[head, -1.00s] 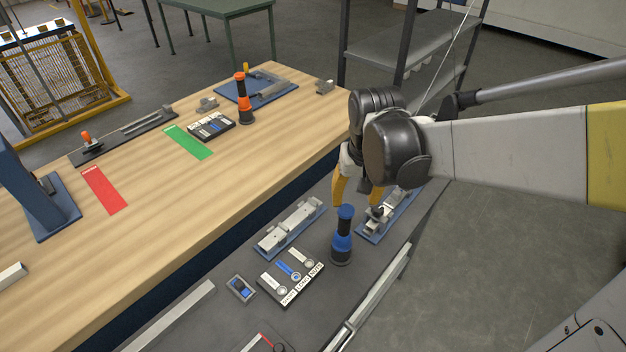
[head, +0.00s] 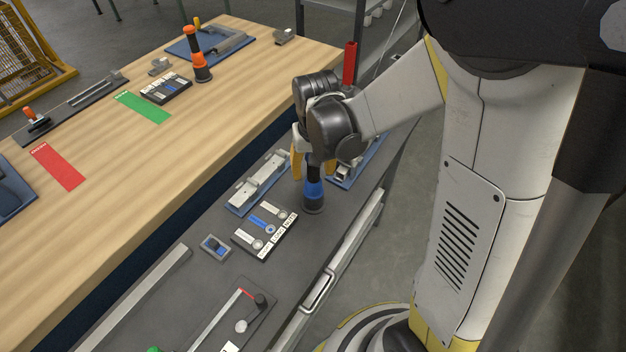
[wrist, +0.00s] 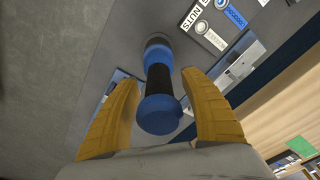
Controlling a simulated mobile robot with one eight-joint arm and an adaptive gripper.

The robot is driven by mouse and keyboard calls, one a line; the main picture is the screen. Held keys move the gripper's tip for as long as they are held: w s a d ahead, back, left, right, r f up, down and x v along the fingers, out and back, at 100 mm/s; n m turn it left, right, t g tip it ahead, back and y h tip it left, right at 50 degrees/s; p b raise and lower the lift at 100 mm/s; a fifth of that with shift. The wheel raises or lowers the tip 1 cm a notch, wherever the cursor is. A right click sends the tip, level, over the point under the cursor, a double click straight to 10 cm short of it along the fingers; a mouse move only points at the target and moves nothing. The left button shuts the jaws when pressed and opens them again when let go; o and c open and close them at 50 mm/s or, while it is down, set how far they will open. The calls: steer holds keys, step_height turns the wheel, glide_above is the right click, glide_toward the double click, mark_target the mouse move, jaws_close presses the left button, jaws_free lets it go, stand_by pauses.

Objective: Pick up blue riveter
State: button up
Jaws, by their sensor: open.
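The blue riveter (head: 313,192), blue and black, stands upright on the dark grey side bench (head: 220,281). In the wrist view the riveter (wrist: 158,85) lies between the two yellow fingers, its blue top end nearest the camera. My gripper (head: 311,172) is over the riveter's upper part, with the fingers on either side of it. The fingers of my gripper also show in the wrist view (wrist: 160,105); they are open, with gaps beside the riveter. The riveter's top is partly hidden behind the gripper in the head view.
A black labelled panel (head: 265,234) and a small blue-grey block (head: 215,247) lie left of the riveter. Blue-based fixtures stand close by on the left (head: 259,181) and right (head: 345,182). An orange and black tool (head: 197,55) stands on the wooden table (head: 150,170).

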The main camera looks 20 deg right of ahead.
jaws_close()
stand_by(0.3)
